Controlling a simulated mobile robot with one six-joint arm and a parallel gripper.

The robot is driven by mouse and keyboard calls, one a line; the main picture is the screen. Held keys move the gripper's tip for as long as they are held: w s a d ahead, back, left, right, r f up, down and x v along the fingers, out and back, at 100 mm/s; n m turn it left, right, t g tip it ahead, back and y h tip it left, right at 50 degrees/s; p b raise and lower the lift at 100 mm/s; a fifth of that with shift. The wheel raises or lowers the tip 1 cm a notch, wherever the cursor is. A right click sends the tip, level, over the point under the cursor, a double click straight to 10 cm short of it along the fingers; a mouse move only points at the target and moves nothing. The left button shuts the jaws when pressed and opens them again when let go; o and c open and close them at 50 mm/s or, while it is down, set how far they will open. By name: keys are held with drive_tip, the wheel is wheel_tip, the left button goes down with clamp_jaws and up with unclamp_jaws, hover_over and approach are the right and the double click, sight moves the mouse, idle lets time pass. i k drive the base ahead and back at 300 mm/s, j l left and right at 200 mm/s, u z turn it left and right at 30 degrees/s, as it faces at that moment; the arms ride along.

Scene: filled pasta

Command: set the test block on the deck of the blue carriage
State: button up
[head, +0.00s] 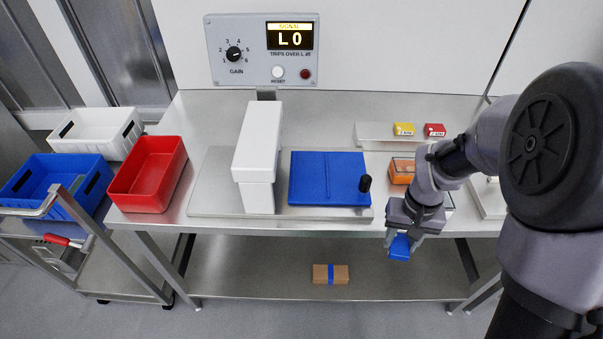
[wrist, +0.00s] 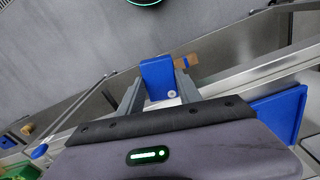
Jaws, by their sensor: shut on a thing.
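My gripper (head: 403,243) is shut on a blue test block (head: 400,248). It holds the block in the air just in front of the bench's front edge, to the right of the carriage. In the wrist view the block (wrist: 157,76) sits between the two fingers and shows a small round silvery spot. The blue carriage (head: 308,178) is a flat plate with a black knob at its right end, on a metal base beside the white arch. Its deck is bare. A blue plate at the right of the wrist view (wrist: 284,116) looks like the carriage.
The white arch (head: 260,145) stands left of the carriage. A yellow block (head: 403,129) and a red block (head: 435,130) lie on a raised shelf behind. An orange bin (head: 402,171) is near my arm. A brown box (head: 321,274) lies on the lower shelf. A red bin (head: 148,174) is left.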

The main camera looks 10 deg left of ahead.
sight(310, 175)
drive_tip(key=i+j+u, duration=0.25)
drive_tip(key=i+j, duration=0.3)
drive_tip(key=j, duration=0.15)
drive_tip(key=i+u, duration=0.1)
drive_tip(key=i, duration=0.2)
